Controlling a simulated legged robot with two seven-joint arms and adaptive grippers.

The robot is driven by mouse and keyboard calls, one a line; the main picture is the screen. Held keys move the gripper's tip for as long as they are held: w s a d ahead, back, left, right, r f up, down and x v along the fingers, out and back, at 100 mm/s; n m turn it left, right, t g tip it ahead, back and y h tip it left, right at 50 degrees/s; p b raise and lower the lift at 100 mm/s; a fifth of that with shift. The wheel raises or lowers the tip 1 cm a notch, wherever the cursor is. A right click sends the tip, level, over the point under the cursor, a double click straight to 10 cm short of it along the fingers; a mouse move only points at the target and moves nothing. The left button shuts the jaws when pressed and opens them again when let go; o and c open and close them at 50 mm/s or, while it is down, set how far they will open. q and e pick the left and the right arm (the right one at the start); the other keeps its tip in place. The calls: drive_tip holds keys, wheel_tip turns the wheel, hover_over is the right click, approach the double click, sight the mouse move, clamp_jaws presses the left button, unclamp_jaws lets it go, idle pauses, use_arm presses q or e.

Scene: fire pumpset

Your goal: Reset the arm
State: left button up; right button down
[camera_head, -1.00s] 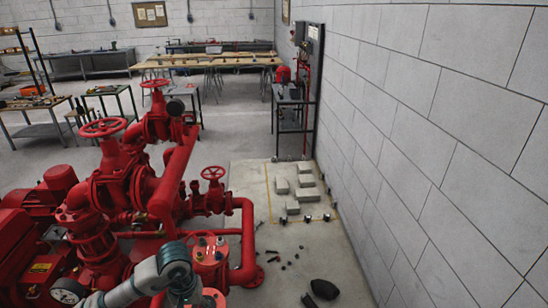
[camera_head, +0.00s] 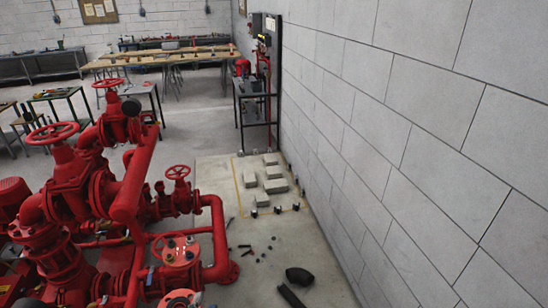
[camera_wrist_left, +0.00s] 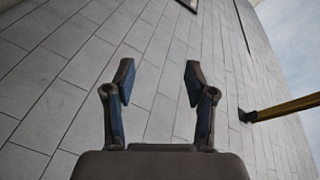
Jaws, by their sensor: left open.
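My left gripper (camera_wrist_left: 158,78) shows in the left wrist view. Its two dark fingers with blue pads stand apart with nothing between them, so it is open. Behind it is a grey block wall (camera_wrist_left: 75,85), tilted in that view. I cannot make out my left arm in the head view. My right gripper is in neither view.
Red pump pipework (camera_head: 80,190) with handwheels fills the left of the head view. A block wall (camera_head: 430,130) runs along the right. Between them, grey blocks (camera_head: 262,187) and a black elbow pipe (camera_head: 299,276) lie on the floor. Workbenches (camera_head: 165,60) stand behind.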

use_arm(q)
drive_tip(key=s+a+f+n+g, duration=0.2)
drive_tip(key=s+f+n+g, duration=1)
drive_tip(key=s+f, duration=1)
wheel_tip(320, 180, down, 21)
drive_tip(key=s+m+g, duration=0.1)
drive_tip(key=s+g, duration=0.1)
drive_tip(key=g, duration=0.1)
drive_tip(key=s+a+f, duration=0.1)
drive_tip(key=s+f, duration=1)
drive_tip(key=f, duration=0.5)
drive_tip(key=shift+s+f+m+g+y, duration=0.2)
drive_tip(key=shift+f+m+g+y, duration=0.1)
drive_tip(key=shift+g, duration=0.1)
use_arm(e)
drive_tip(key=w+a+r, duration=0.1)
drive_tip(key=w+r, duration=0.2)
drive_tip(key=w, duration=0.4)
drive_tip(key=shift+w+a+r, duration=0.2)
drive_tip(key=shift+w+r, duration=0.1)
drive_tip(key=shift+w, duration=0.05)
use_arm(q)
drive_tip(key=shift+a, duration=0.1)
